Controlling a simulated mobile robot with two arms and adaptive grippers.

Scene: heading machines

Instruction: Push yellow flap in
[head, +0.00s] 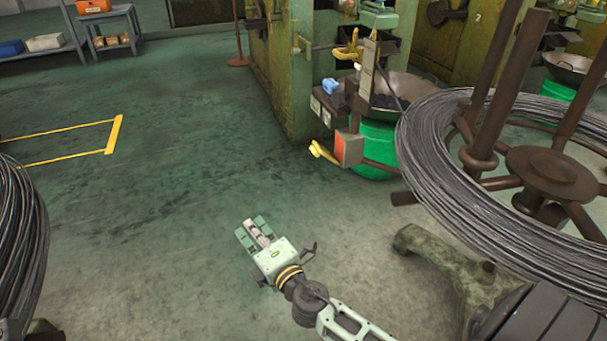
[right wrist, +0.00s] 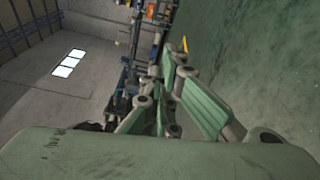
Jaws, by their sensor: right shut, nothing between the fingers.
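A small yellow flap (head: 322,151) sticks out to the left, low beside an orange-and-grey box (head: 350,148) on the green machine. A small yellow piece (right wrist: 185,44) shows in the right wrist view; I cannot tell whether it is the same flap. My right gripper (head: 253,231) is over the open floor, below and left of the flap in the head view, and clearly apart from it. It is shut and empty; its green finger pads also show in the right wrist view (right wrist: 172,112). My left gripper is not in view.
A large wire coil (head: 440,175) on a brown spool stand is at the right. Another coil (head: 20,230) is at the left edge. A green drum (head: 372,140) stands behind the flap. The floor between the gripper and the green machine (head: 285,70) is clear.

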